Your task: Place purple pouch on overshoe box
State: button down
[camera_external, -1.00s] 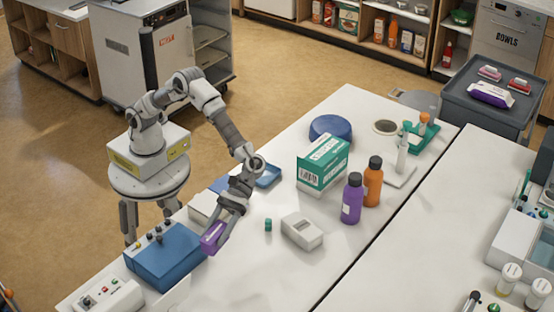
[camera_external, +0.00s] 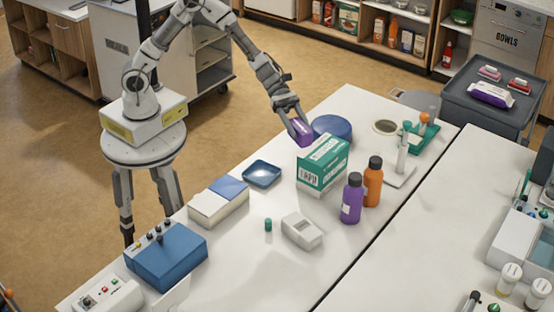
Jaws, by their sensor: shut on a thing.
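The purple pouch (camera_external: 302,133) is held between the fingers of my gripper (camera_external: 297,122), which is shut on it. My gripper points down and holds the pouch in the air, near the upper left edge of the green and white box (camera_external: 322,165), which I take for the overshoe box. The box stands upright on the white table. The pouch looks raised above the level of the box top. Whether any part of it is directly over the box top, I cannot tell from this angle.
A round blue object (camera_external: 332,126) sits just behind the box. A purple bottle (camera_external: 352,198) and an orange bottle (camera_external: 373,182) stand close on its right. A white device (camera_external: 302,231) lies in front. A blue tray (camera_external: 262,174) is on the left.

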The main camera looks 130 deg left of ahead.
jog(key=shift+s+a+r, duration=0.1)
jog(key=shift+s+a, duration=0.1)
jog(key=shift+a, duration=0.3)
jog(key=shift+s+a, duration=0.2)
jog(key=shift+a, duration=0.25)
jog(key=p, duration=0.2)
send_over(323, 148)
notch_tip(323, 148, down, 7)
jog(key=shift+r, duration=0.1)
jog(key=shift+y, duration=0.3)
jog(key=shift+f, duration=2.35)
jog(key=shift+c, duration=1.4)
grip_release()
jog(key=shift+r, duration=0.15)
jog(key=shift+r+p, duration=0.1)
jog(key=shift+p, duration=0.2)
